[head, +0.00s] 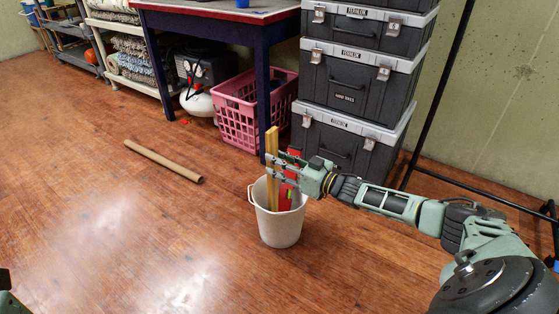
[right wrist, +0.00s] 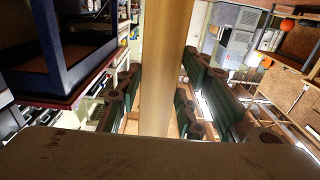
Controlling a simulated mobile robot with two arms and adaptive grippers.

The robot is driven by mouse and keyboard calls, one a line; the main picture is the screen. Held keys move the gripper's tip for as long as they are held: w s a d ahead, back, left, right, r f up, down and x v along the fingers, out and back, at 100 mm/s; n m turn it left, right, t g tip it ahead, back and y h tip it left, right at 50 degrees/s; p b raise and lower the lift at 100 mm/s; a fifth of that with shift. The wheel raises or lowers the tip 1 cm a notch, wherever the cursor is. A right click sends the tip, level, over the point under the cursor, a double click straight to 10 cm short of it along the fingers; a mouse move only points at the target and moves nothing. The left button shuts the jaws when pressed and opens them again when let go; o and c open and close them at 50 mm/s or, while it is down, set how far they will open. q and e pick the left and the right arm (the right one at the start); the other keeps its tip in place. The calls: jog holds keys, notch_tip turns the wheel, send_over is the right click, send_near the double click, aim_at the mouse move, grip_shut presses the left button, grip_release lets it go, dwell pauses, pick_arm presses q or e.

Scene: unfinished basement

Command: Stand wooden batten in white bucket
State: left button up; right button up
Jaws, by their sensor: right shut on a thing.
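The wooden batten (head: 272,150) stands almost upright in the head view, its lower part inside the white bucket (head: 280,230). Its foot is hidden by the bucket wall, so I cannot tell whether it touches the bottom. My right gripper (head: 273,168) is just above the bucket rim and shut on the batten. In the right wrist view the batten (right wrist: 162,65) runs up between the dark green fingers. A red thing (head: 287,193) with a green patch also stands in the bucket, partly behind the gripper.
A cardboard tube (head: 163,161) lies on the floor to the left. Stacked grey tool cases (head: 345,145), a pink crate (head: 238,122) and a blue-legged table (head: 262,60) stand behind the bucket. A black metal stand (head: 437,100) is at right. The left floor is mostly clear.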

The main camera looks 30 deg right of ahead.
jog(key=shift+f, duration=0.25)
jog(key=o, duration=1.4)
jog(key=shift+c, duration=0.2)
jog(key=v, duration=1.2)
